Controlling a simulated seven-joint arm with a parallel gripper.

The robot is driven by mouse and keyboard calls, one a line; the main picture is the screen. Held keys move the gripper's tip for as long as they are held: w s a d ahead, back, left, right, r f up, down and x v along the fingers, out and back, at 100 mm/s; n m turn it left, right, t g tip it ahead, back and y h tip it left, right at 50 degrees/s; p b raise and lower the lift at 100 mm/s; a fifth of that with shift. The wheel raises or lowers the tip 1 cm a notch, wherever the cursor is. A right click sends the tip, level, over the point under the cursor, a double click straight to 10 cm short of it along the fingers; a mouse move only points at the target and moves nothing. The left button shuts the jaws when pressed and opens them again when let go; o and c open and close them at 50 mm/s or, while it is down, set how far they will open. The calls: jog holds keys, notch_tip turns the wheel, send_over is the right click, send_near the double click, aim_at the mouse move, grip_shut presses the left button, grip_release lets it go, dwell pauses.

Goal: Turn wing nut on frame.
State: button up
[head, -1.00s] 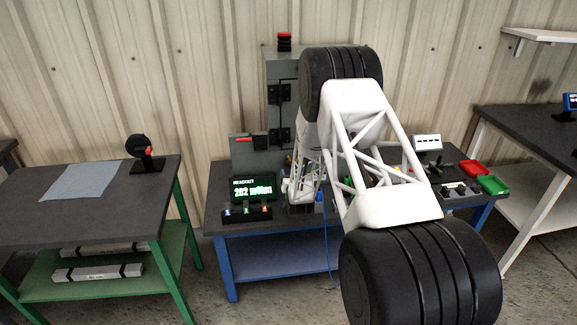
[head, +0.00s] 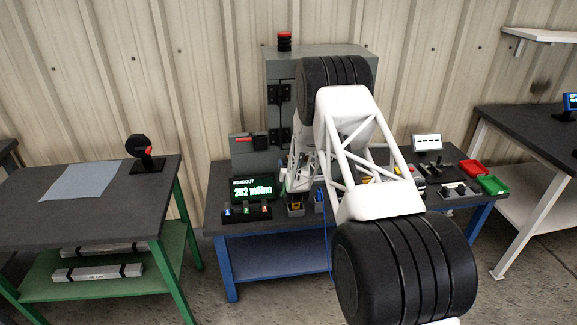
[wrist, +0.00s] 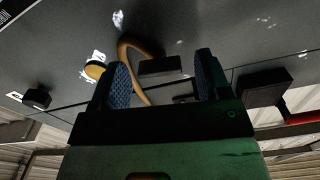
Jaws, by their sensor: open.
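My gripper (wrist: 162,80) shows in the wrist view, with its two blue textured fingertips apart and nothing visible held between them. A tan curved hose or cable (wrist: 134,46) passes behind the fingers, with a yellow round end piece (wrist: 95,70) beside the left finger. A black block (wrist: 160,65) sits on the grey surface beyond the gap. I cannot make out the wing nut or its frame in either view. In the head view my arm hides my gripper and part of the bench. The grey enclosure (head: 330,52) stands at the back of the blue bench.
A readout display (head: 253,189) and a strip of coloured switches (head: 247,211) stand on the bench's left. Red (head: 473,168) and green (head: 493,185) trays lie at its right. A green-legged table (head: 110,205) stands to the left. In the wrist view, a black block (wrist: 263,87) lies right of the fingers.

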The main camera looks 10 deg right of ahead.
jog(key=shift+w, duration=0.4)
jog(key=shift+c, duration=0.3)
jog(key=c, duration=0.9)
jog(key=shift+o, duration=0.2)
